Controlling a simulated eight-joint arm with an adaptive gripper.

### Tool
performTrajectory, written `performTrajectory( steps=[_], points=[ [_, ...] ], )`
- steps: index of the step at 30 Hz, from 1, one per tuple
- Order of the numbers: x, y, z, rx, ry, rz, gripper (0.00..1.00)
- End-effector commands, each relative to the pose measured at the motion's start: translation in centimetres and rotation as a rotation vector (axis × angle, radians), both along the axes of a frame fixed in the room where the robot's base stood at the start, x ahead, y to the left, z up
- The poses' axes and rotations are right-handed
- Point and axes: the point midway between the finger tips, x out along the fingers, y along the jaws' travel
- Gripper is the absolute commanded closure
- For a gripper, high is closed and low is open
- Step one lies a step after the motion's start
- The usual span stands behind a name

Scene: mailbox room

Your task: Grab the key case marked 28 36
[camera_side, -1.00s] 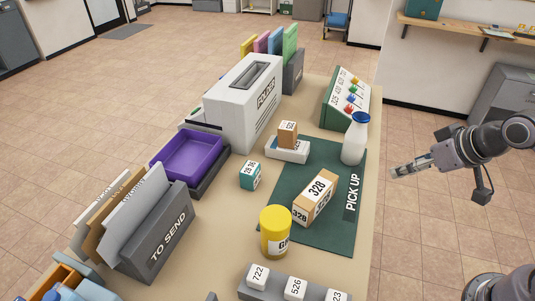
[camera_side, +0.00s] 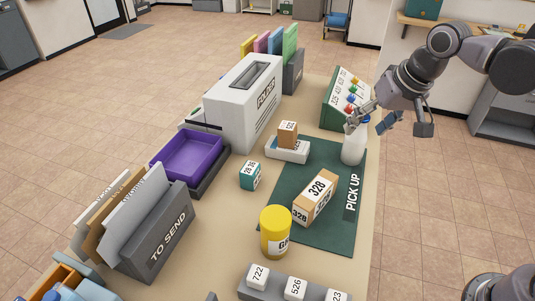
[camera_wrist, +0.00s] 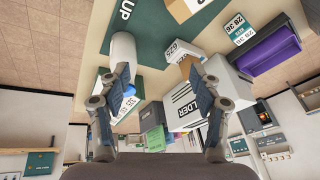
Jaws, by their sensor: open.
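The key case marked 28 36 (camera_side: 250,176) is a small teal and white box on the table, right of the purple tray and left of the green mat. It also shows in the wrist view (camera_wrist: 239,29), near the top right. My gripper (camera_side: 358,119) is above the far right of the table, by the top of the white bottle (camera_side: 353,146), well away from the case. In the wrist view, my gripper (camera_wrist: 163,78) has its two fingers spread wide with nothing held between them.
A small brown box (camera_side: 287,132) on a white box (camera_side: 287,151) stands behind the case. The 328 box (camera_side: 317,197) and yellow tub (camera_side: 275,233) are nearer. The purple tray (camera_side: 188,157) and grey shredder-like box (camera_side: 236,103) stand left and behind.

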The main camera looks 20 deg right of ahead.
Motion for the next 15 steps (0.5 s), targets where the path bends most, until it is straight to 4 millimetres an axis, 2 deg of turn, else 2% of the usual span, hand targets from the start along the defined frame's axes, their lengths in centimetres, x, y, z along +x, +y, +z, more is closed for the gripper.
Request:
performTrajectory(
  steps=[1,7,15],
  points=[
    [1.3,1.0,0.4,0.013,0.023,-0.019,0.36],
    [5.5,4.8,0.6,0.057,0.12,-0.123,0.36],
    [10.4,10.7,-0.9,0.085,0.248,-0.274,0.36]
  ],
)
